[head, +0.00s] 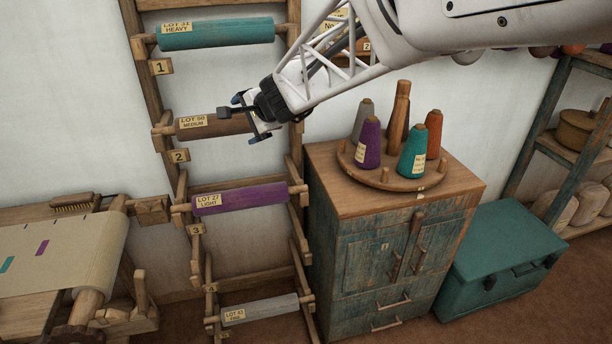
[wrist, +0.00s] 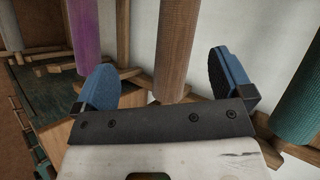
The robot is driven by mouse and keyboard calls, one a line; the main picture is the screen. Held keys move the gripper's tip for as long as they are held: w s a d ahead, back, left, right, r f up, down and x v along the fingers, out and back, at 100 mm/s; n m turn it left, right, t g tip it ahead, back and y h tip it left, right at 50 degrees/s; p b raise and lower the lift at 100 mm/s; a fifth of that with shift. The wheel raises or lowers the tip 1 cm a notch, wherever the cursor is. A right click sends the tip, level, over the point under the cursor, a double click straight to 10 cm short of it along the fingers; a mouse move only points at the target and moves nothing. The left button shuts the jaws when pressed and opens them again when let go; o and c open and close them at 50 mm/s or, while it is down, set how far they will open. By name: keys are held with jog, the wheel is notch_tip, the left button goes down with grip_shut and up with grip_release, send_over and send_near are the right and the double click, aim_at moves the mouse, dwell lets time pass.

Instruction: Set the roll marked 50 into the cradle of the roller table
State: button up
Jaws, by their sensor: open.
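The roll marked 50 (head: 208,126) is brown with a yellow label, LOT 50 MEDIUM. It lies across the wooden rack at the place numbered 2. My gripper (head: 247,118) is at the right part of this roll, its fingers open. In the wrist view the brown roll (wrist: 176,45) runs between the two blue fingers of my gripper (wrist: 163,75), with visible gaps on both sides. The arm hides the roll's right end. A wooden table (head: 20,305) with cream cloth over a roller stands at lower left; I cannot tell which part is its cradle.
The rack also holds a teal roll (head: 216,33) above, a purple roll (head: 240,198) below and a grey roll (head: 260,310) lowest. A cabinet (head: 368,255) carrying a tray of yarn cones (head: 397,178) stands right of the rack. A teal chest (head: 500,260) is farther right.

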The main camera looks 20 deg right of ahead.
jog(key=s+d+f+n+g+h, duration=0.1)
jog(key=s+d+n, duration=0.3)
jog(key=s, duration=0.9)
jog(key=s+d+f+n+g+h, duration=0.2)
jog(key=s+d+n+g+h, duration=0.1)
jog(key=s, duration=1)
jog(key=s+d+f+n+g+h, duration=0.2)
jog(key=s+d+n, duration=0.2)
jog(key=s, duration=0.9)
jog(key=shift+d+f+n+g, duration=0.15)
jog(key=shift+d+n+g, duration=0.25)
jog(key=shift+d, duration=0.45)
jog(key=shift+o, duration=0.2)
jog(key=shift+w, duration=0.2)
notch_tip(320, 180, up, 6)
jog(key=n, duration=1.8)
send_over(230, 124)
jog(key=shift+w+a, duration=0.1)
jog(key=shift+w, duration=0.25)
jog(key=shift+w+a, duration=0.3)
jog(key=shift+w, duration=0.1)
